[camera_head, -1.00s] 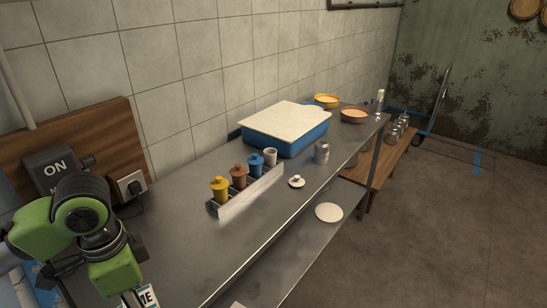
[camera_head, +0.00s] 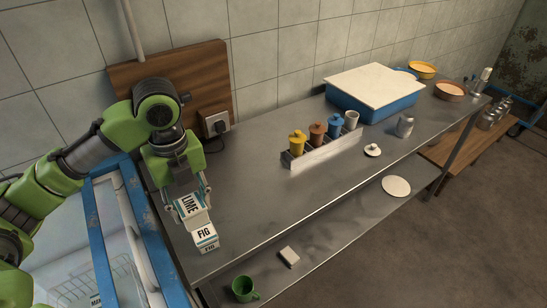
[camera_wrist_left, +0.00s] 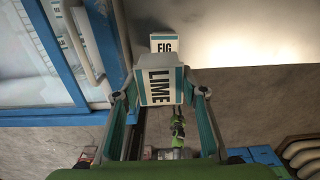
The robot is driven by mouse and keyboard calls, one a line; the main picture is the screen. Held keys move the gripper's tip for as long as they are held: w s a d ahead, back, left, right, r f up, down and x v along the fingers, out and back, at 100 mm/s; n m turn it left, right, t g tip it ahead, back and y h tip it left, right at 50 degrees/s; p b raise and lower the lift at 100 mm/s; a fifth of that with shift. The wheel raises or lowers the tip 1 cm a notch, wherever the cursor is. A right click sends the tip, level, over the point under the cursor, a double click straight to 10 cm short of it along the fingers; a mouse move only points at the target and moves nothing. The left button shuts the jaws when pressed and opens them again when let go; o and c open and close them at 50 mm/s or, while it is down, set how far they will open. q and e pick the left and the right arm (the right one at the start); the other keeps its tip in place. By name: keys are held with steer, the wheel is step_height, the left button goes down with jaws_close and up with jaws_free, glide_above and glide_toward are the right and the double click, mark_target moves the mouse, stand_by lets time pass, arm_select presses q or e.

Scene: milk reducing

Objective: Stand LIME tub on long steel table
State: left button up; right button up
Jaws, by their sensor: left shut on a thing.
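The LIME tub (camera_head: 187,207), a white carton with dark lettering and a teal edge, is between the fingers of my left gripper (camera_head: 189,200). The gripper is shut on it; the wrist view shows one finger on each side of the LIME tub (camera_wrist_left: 158,86). It is at the near left end of the long steel table (camera_head: 265,195); whether its base touches the steel is hidden. A similar FIG tub (camera_head: 205,236) is right beside it, near the table's front edge, and also shows in the wrist view (camera_wrist_left: 164,44). My right gripper is out of view.
A blue-framed glass-topped chest (camera_head: 97,225) adjoins the table on the left. A rack with coloured-lid jars (camera_head: 325,147), a small lid (camera_head: 372,150) and a blue tub (camera_head: 375,98) stand farther right. Bare steel lies between. A green mug (camera_head: 243,289) is on the lower shelf.

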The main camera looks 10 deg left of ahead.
arm_select(q)
steer(key=w+f+p, duration=0.1)
steer(key=w+f, duration=0.2)
steer(key=w, duration=0.1)
steer(key=w+f+p, duration=0.1)
steer(key=w+f, duration=0.2)
steer(key=w, duration=0.2)
steer(key=w+f+p, duration=0.1)
steer(key=w+f, duration=0.2)
steer(key=w, duration=0.2)
steer(key=shift+d+f, duration=0.4)
step_height(320, 180, down, 3)
steer(key=shift+f+p, duration=0.1)
steer(key=shift+p, duration=0.45)
steer(key=shift+f, duration=0.15)
steer(key=o, duration=1.2)
step_height(320, 180, up, 12)
steer(key=shift+r+b, duration=0.2)
steer(key=shift+b, duration=0.9)
